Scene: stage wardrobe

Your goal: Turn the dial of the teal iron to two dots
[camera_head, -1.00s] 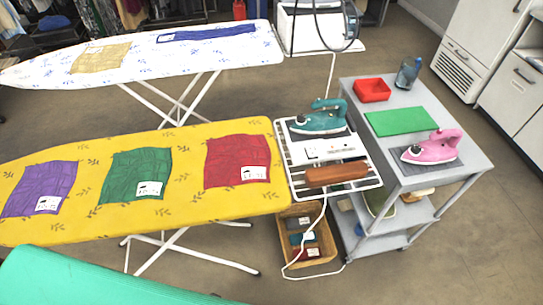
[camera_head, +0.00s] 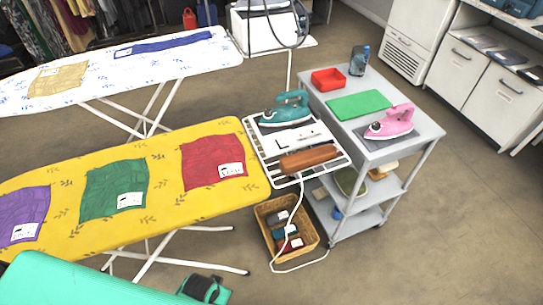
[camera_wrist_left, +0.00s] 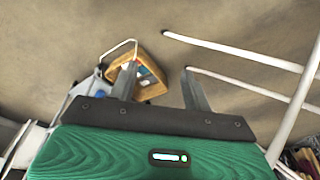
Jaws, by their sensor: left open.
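In the head view only part of my teal left arm shows at the bottom left. My right gripper is not in view.
The rack (camera_head: 337,157) also holds a brown roll (camera_head: 309,159). A grey cart (camera_head: 415,132) beside it bears a pink iron (camera_head: 390,122), green mat (camera_head: 359,105) and red tray (camera_head: 328,79). A wicker basket (camera_head: 268,236) and white cord lie below. Open floor is at the right.

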